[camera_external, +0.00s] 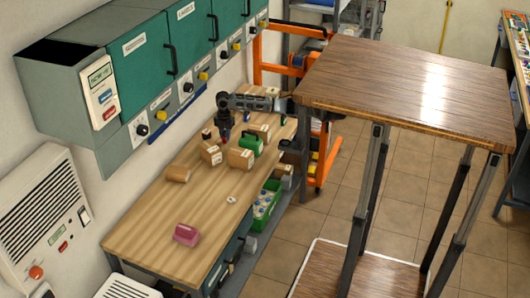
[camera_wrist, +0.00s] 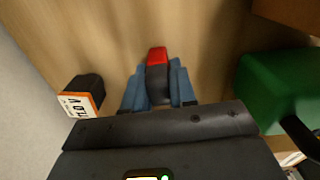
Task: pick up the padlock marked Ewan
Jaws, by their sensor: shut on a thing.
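My gripper (camera_wrist: 158,88) points down over the wooden bench and is shut on a small dark thing with a red end (camera_wrist: 157,56). This red-and-dark thing sits between the blue fingers. I see no name on it, and I cannot tell whether it is the padlock marked Ewan or whether it is clear of the bench. In the external view my gripper (camera_external: 223,138) is over the far part of the bench, and what it holds is too small to make out.
A black block with a white and orange label (camera_wrist: 80,100) stands close left of my fingers. A green thing with a black handle (camera_wrist: 275,88) is close right. Cardboard boxes (camera_external: 240,158) stand nearby on the bench (camera_external: 160,225). Green cabinets (camera_external: 140,65) hang above. The bench's near middle is mostly clear.

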